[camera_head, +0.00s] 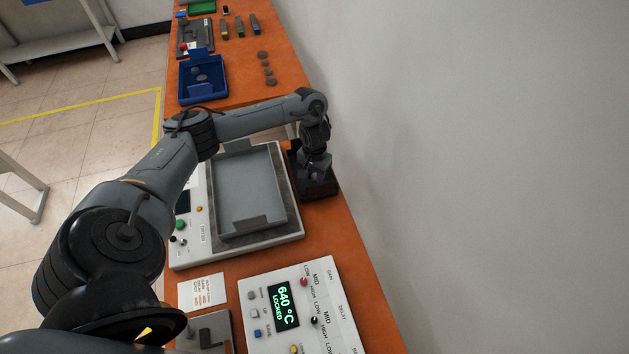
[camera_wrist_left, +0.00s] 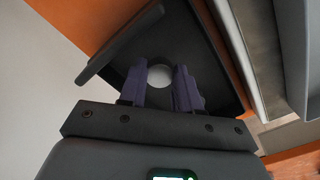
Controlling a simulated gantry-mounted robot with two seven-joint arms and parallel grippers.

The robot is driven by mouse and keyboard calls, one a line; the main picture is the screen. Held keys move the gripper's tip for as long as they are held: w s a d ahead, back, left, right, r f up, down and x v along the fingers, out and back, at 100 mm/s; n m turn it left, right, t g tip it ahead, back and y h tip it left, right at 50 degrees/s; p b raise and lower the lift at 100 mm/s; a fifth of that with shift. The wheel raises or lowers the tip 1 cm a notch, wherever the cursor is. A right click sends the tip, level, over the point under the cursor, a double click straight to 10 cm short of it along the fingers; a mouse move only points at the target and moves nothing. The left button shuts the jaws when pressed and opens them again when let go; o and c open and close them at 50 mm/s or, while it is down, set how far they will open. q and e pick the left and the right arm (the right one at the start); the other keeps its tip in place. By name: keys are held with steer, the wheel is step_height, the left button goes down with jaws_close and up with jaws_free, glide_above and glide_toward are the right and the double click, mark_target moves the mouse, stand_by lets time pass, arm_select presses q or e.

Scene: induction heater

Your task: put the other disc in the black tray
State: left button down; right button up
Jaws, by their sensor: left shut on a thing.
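The black tray (camera_head: 325,190) stands on the orange bench, against the right side of the grey machine. It also shows in the left wrist view (camera_wrist_left: 130,42), where its raised wall runs across the upper left. My left gripper (camera_head: 318,176) is down at the black tray; in the left wrist view its purple fingers (camera_wrist_left: 159,88) point into the tray. The fingers are shut on a pale round disc (camera_wrist_left: 159,76) between their tips, over the tray floor. Whether the disc touches the floor I cannot tell. My right gripper is not in view.
The grey machine with a shallow grey pan (camera_head: 250,190) lies left of the tray. A control box (camera_head: 300,310) reading 640 °C stands in front. A blue bin (camera_head: 203,80) and several loose discs (camera_head: 267,69) lie farther back. A white wall is at the right.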

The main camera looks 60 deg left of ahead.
arm_select(q)
step_height(320, 180, down, 2)
steer(key=shift+f+b, duration=0.25)
steer(key=shift+b, duration=0.25)
steer(key=shift+r, duration=0.1)
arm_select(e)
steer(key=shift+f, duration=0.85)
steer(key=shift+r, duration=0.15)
arm_select(q)
steer(key=c, duration=0.8)
jaws_free()
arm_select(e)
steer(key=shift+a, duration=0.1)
